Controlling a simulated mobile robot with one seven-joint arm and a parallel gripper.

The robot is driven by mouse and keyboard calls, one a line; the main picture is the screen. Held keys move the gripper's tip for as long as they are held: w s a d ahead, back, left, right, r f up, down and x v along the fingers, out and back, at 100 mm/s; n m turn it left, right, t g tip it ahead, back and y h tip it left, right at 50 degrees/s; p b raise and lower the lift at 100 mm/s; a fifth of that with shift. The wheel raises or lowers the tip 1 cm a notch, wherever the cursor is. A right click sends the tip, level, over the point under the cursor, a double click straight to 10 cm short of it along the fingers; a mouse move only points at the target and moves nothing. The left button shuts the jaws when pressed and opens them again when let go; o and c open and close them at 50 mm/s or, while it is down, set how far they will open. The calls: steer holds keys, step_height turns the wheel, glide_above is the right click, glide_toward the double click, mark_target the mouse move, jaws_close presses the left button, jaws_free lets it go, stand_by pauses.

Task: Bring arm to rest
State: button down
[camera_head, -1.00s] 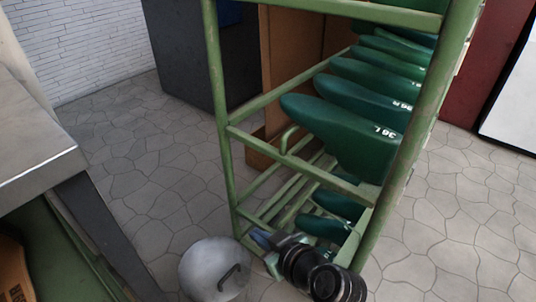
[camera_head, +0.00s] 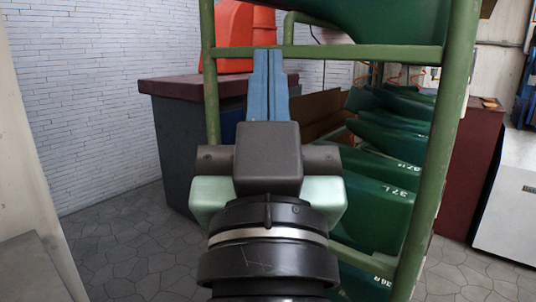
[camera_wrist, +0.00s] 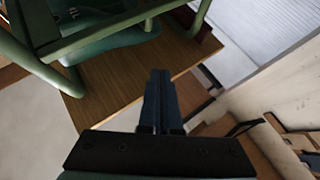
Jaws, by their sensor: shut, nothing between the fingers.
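My gripper (camera_head: 268,88) stands upright in the middle of the head view, its two blue fingers pressed together with nothing between them. It is in front of the green metal rack (camera_head: 428,170), and its fingertips overlap the rack's upper crossbar in the picture; I cannot tell whether they touch. In the wrist view my gripper (camera_wrist: 159,80) is also shut, pointing past a wooden board (camera_wrist: 130,75) and green rack tubes (camera_wrist: 100,38). The part of the rack behind my wrist is hidden.
The rack holds several green shoe lasts (camera_head: 385,190). A dark cabinet with a red-brown top (camera_head: 180,86) stands behind at left, with an orange-red object (camera_head: 235,40) on it. A white cabinet (camera_head: 510,205) stands at right. Stone floor (camera_head: 135,235) is open at left.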

steer(key=s+r+t+p, duration=0.1)
steer(key=s+r+p, duration=0.1)
steer(key=r+p, duration=1.8)
steer(key=s+r+t+p, duration=0.1)
steer(key=s+r+p, duration=0.1)
steer(key=r+p, duration=1.8)
step_height(320, 180, up, 8)
steer(key=shift+f+p, duration=0.2)
steer(key=shift+p, duration=0.15)
steer(key=shift+s, duration=0.1)
